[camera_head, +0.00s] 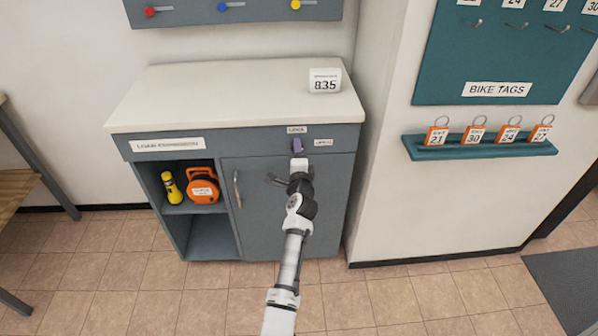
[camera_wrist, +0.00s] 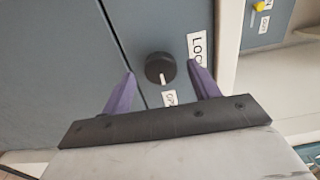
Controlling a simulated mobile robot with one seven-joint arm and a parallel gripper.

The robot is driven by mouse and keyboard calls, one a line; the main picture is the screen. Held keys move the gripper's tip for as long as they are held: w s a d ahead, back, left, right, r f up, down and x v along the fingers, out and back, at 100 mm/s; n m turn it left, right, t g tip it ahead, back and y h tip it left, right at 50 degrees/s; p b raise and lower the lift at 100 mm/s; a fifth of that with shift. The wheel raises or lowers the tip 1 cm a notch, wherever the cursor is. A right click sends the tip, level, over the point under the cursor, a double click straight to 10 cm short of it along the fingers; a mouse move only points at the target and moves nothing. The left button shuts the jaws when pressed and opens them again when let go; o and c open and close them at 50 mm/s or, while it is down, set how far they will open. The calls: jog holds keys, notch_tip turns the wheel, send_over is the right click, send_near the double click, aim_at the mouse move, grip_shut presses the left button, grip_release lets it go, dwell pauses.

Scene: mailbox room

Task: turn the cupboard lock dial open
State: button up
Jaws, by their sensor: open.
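The lock dial (camera_wrist: 158,66) is a round black knob on the grey cupboard (camera_head: 268,190) front. Its white mark points down in the wrist view, toward the small label that seems to read OPEN (camera_wrist: 169,98). The LOCK label (camera_wrist: 197,46) is to the right of the dial there. My gripper (camera_wrist: 161,71) is open, its purple fingers on either side of the dial in that view, with gaps on both sides. How far the tips stand from the panel is unclear. In the head view my gripper (camera_head: 297,146) covers the dial, just below the LOCK label (camera_head: 297,129).
A white digital clock (camera_head: 325,80) stands on the pale worktop (camera_head: 220,90). The cupboard door has a vertical handle (camera_head: 237,189). The open shelf at left holds a yellow flashlight (camera_head: 172,187) and an orange reel (camera_head: 203,185). A teal tag shelf (camera_head: 480,148) is on the right wall.

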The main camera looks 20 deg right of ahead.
jog(key=v, duration=1.2)
jog(key=shift+s, duration=0.2)
